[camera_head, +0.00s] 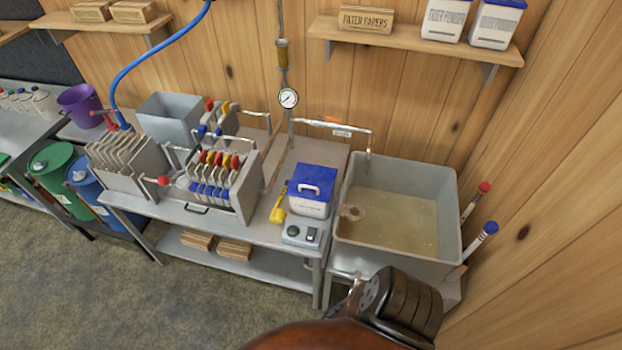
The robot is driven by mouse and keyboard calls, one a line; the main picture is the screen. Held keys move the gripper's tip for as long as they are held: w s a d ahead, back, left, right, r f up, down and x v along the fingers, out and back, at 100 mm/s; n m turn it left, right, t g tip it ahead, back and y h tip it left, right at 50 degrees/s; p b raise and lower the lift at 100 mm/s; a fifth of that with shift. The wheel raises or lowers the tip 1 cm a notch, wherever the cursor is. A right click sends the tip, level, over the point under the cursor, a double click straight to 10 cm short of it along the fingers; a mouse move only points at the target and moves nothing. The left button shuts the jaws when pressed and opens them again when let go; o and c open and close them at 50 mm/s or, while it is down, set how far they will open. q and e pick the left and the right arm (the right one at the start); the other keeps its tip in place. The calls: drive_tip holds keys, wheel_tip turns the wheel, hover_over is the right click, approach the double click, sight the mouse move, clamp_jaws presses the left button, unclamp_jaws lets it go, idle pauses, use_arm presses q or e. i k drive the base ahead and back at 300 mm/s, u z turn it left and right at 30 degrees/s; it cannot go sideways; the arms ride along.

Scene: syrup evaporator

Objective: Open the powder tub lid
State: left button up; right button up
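The powder tub is a white box-shaped tub (309,208) on the metal bench, just left of the large sink-like basin. Its blue lid (314,182) has a white handle on top and sits closed on the tub. A yellow scoop-like tool (279,205) stands close against the tub's left side. Part of my own arm, brown and black, shows at the bottom of the view, well below and apart from the tub. No fingers of either gripper can be seen.
A grey basin (452,198) of cloudy liquid stands right of the tub, with a pipe spout above. A plate filter press (247,193) stands left. More blue-lidded tubs (497,24) sit on the wall shelf.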

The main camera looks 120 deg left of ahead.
sight(308, 181)
drive_tip(key=k, duration=2.5)
drive_tip(key=u, duration=0.3)
